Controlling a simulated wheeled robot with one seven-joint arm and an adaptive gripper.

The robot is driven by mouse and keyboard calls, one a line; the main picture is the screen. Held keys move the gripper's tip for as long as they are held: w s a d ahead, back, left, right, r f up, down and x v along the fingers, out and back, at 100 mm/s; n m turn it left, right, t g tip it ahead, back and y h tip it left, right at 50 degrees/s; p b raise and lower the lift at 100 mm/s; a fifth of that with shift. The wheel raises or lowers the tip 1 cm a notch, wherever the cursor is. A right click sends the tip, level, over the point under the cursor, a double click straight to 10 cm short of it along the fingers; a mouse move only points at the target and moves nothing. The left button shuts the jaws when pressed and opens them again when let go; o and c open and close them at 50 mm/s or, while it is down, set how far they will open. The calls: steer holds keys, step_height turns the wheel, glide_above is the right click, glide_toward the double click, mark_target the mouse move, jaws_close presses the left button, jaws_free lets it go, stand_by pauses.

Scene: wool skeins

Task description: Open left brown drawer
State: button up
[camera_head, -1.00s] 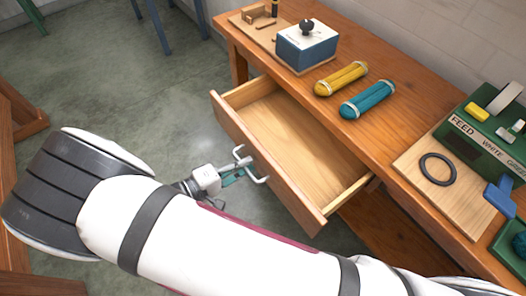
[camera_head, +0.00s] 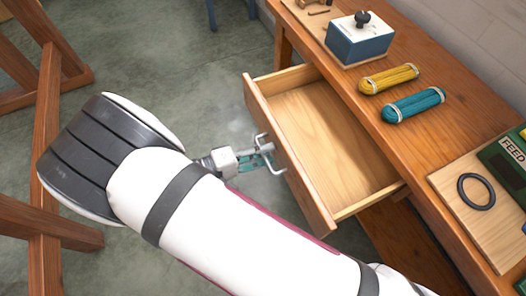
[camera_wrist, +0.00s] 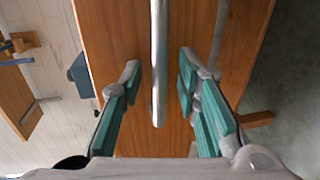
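The brown wooden drawer (camera_head: 318,135) is pulled well out of the orange-brown table and is empty inside. Its silver bar handle (camera_head: 271,158) sits on the drawer front. My gripper (camera_head: 259,157) is at this handle in the head view. In the wrist view my gripper (camera_wrist: 160,85) has its teal-padded fingers spread, with the handle bar (camera_wrist: 158,60) between them. Gaps show between the bar and both fingers. The wooden drawer front (camera_wrist: 110,40) lies behind the bar.
On the table (camera_head: 440,120) are a blue box with a black knob (camera_head: 358,42), a yellow skein (camera_head: 389,78), a teal skein (camera_head: 413,105) and a black ring (camera_head: 476,191) on a board. Wooden legs (camera_head: 45,150) stand at left. Grey floor lies between.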

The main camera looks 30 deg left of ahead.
steer(key=shift+r, duration=0.1)
steer(key=shift+r, duration=0.35)
steer(key=o, duration=1.1)
steer(key=r, duration=0.8)
steer(key=shift+w+a+r, duration=0.15)
steer(key=shift+w+r, duration=0.05)
steer(key=shift+o, duration=0.3)
steer(key=shift+r, duration=0.35)
steer(key=shift+s+r, duration=0.25)
steer(key=shift+r, duration=0.1)
steer(key=c, duration=0.3)
steer(key=shift+f, duration=0.1)
steer(key=c, duration=0.7)
steer(key=shift+f, duration=0.15)
steer(key=shift+c, duration=0.8)
